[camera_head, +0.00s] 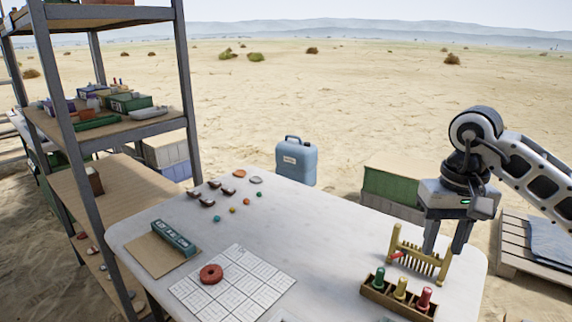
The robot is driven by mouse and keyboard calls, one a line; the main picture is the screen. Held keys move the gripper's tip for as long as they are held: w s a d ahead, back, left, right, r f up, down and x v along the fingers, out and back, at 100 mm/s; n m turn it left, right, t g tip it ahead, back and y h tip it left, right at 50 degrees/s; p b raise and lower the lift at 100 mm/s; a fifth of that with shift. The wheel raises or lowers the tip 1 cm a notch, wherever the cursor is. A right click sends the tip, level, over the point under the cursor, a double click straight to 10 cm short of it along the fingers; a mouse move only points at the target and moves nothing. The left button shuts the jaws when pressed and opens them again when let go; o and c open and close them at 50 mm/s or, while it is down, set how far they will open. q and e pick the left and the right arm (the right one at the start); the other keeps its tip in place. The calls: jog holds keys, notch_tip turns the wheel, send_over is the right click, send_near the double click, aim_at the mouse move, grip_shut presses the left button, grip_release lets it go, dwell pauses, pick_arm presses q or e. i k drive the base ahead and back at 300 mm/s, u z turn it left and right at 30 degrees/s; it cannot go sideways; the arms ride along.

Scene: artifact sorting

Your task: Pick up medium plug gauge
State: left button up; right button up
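A small wooden tray (373,297) at the front right of the table holds three upright plug gauges in a row: green (379,278), yellow (400,289) and red (423,300). The yellow one stands in the middle; I cannot tell from size which is the medium one. My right gripper (445,250) points down above the table's right part, to the right of and beyond the tray. Its two fingers are apart with nothing seen between them, and it is clear of the gauges. My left gripper is out of view.
A yellow rack (413,259) stands behind the tray, close to the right gripper. The white table (330,240) is clear in the middle. A gridded sheet (247,294) with a red ring (211,273) lies at left. A shelf unit (155,127) stands left.

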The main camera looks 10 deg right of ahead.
aim_at(399, 295)
jog(key=k, duration=1)
